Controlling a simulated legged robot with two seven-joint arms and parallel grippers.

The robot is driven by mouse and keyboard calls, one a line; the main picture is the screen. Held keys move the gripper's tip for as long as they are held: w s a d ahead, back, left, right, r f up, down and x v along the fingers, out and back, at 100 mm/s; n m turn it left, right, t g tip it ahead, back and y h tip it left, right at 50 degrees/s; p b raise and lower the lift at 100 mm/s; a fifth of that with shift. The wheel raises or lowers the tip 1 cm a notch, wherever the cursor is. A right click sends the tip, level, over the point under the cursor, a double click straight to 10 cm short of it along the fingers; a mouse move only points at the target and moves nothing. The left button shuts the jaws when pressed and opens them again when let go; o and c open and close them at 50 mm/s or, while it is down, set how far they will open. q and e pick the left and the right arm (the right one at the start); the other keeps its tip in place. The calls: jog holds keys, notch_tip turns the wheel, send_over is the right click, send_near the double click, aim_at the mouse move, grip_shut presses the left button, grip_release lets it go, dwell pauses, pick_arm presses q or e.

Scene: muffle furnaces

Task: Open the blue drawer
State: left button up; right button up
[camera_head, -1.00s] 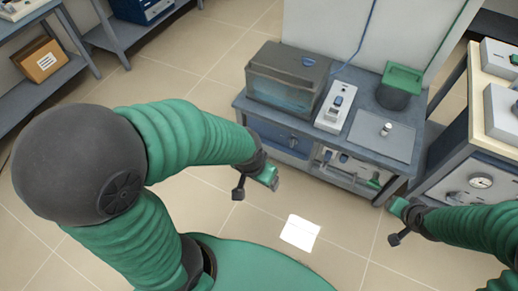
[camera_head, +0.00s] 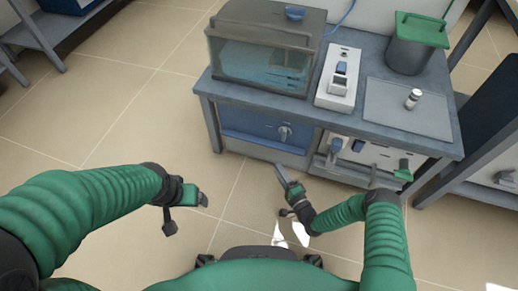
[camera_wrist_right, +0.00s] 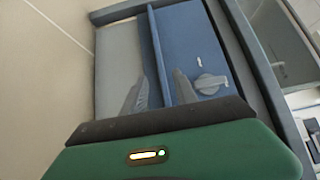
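The blue drawer (camera_head: 250,124) is under the left part of the grey bench and looks shut. Its grey handle (camera_head: 285,132) is on the right side of its front. My right gripper (camera_head: 281,174) is below and in front of the drawer, apart from the handle. In the right wrist view, the drawer (camera_wrist_right: 191,40) and handle (camera_wrist_right: 210,84) lie beyond the two fingers (camera_wrist_right: 161,92), which are spread with nothing between them. My left gripper (camera_head: 202,197) is over the floor, left of the right one; its finger gap is unclear.
The bench top (camera_head: 352,112) carries a glass-sided box (camera_head: 262,60), a white switch unit (camera_head: 338,82), a small vial (camera_head: 413,98) and a green-lidded pot (camera_head: 415,45). A lower panel with knobs (camera_head: 365,155) is right of the drawer.

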jog(key=b+x, duration=0.6)
jog(key=x, duration=0.7)
jog(key=shift+w+b, duration=0.25)
jog(key=shift+b, duration=0.05)
jog(key=shift+a+f, duration=0.1)
jog(key=shift+a, duration=0.05)
jog(key=shift+c, duration=0.3)
grip_shut()
jog(key=shift+s+f, duration=0.1)
jog(key=shift+f, duration=0.05)
